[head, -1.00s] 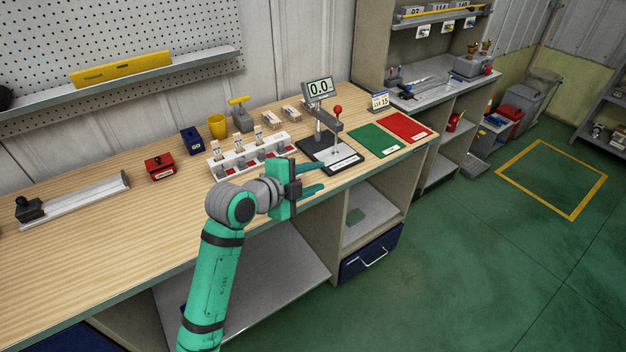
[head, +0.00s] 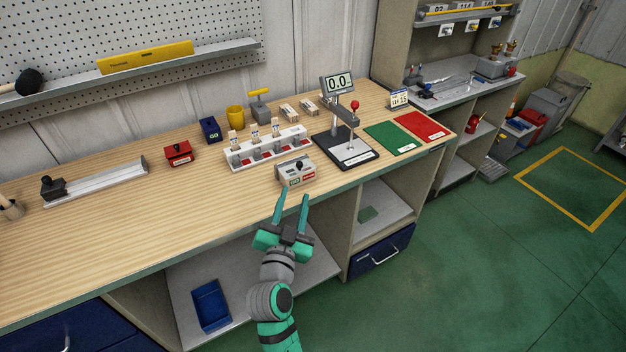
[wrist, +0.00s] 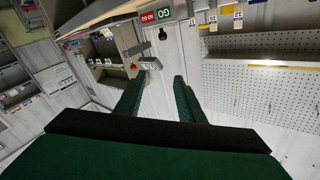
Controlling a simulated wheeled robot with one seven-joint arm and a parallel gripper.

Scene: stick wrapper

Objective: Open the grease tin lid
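I cannot identify the grease tin with certainty. A small red box (head: 179,153) with a dark knob on top and a pale label stands on the bench, left of the white rack; its label is too small to read. My gripper (head: 292,203) is open and empty at the bench's front edge, with its fingers pointing toward the bench. It is to the right of the red box and well apart from it. In the wrist view the two green fingers (wrist: 158,95) are spread with nothing between them.
A grey box (head: 296,174) with GO labels and a black knob stands just beyond my fingertips. A white rack (head: 265,150), blue box (head: 210,129), yellow cup (head: 235,117) and gauge stand (head: 345,142) stand behind. The bench's front left is clear.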

